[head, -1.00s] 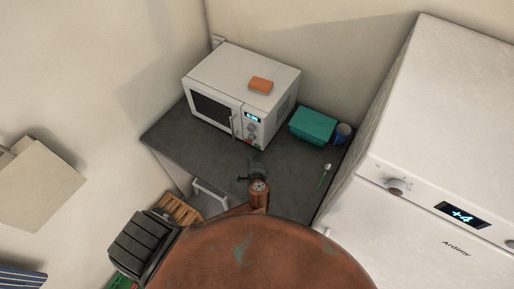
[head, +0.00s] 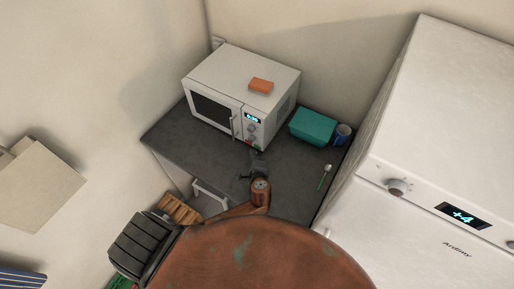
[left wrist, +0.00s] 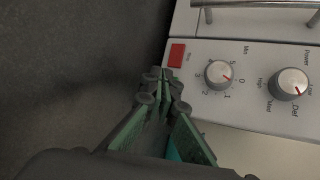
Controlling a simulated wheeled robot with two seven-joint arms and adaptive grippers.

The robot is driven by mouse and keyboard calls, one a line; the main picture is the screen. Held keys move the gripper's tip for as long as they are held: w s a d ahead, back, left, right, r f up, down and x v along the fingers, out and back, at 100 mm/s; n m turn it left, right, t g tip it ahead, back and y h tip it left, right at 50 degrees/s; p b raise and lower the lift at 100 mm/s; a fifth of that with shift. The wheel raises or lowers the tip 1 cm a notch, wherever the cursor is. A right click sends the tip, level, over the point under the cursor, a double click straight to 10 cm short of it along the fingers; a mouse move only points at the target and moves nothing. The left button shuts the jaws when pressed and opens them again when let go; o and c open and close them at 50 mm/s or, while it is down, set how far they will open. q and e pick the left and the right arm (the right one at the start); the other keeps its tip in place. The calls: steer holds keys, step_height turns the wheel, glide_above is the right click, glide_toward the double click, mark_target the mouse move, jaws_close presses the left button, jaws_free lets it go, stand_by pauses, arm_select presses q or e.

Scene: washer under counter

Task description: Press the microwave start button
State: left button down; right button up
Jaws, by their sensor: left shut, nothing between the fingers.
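The white microwave (head: 245,77) stands on the dark counter, its control panel at the right of its front. In the left wrist view the panel (left wrist: 248,60) shows a red button (left wrist: 176,54) and two knobs, one a timer knob (left wrist: 218,74). No other button can be made out there; the fingers cover part of the panel's lower edge. My left gripper (left wrist: 164,78) is shut and empty, its tips just beside the red button. Whether they touch the panel I cannot tell. My right gripper is not seen.
A teal box (head: 312,126), a blue cup (head: 343,133) and a spoon-like utensil (head: 325,177) are on the counter at right. A tall white fridge-like appliance (head: 440,130) bounds the right side. The counter's left part (head: 180,140) is clear.

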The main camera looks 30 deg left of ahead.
arm_select(q)
steer(key=shift+w, duration=0.1)
stand_by(0.6)
steer(key=shift+w, duration=0.35)
